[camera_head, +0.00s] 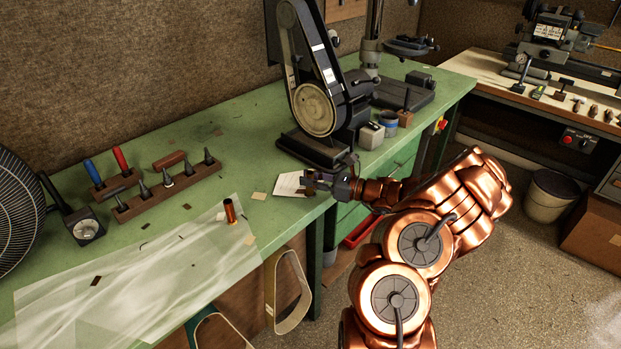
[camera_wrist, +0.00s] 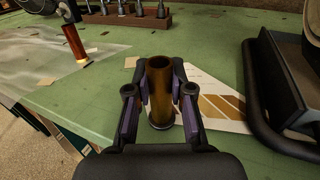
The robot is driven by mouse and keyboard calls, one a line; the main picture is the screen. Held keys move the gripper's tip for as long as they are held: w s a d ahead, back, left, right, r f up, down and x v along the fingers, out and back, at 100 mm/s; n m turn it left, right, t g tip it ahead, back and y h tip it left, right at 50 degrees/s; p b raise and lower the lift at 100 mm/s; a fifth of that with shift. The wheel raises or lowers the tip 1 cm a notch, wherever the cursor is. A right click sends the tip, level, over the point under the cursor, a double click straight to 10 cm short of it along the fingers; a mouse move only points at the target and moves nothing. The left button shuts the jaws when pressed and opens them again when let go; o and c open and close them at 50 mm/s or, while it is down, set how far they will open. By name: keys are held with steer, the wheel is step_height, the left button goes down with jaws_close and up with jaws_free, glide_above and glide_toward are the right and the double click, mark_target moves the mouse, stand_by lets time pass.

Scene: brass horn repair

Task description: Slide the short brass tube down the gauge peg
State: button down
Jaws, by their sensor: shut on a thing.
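A brass tube (camera_wrist: 160,78) is upright between the fingers of my gripper (camera_wrist: 160,92) in the wrist view. Its open top is dark inside, and its lower end is near the green bench. I cannot tell whether it touches the bench. In the head view my gripper (camera_head: 312,181) is over the bench's front edge, by a white card (camera_head: 288,185). A second copper-brown tube-like piece (camera_head: 230,211) stands upright on the clear sheet to the left. It also shows in the wrist view (camera_wrist: 74,42). I cannot make out which thing is the gauge peg.
A wooden rack (camera_head: 140,206) with several dark upright pegs is at the back left. A belt sander (camera_head: 312,105) stands just behind my gripper. The clear sheet (camera_head: 150,280) covers the front left.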

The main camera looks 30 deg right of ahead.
steer(key=c, duration=0.9)
jaws_free()
steer(key=shift+c, duration=0.2)
steer(key=v, duration=1.2)
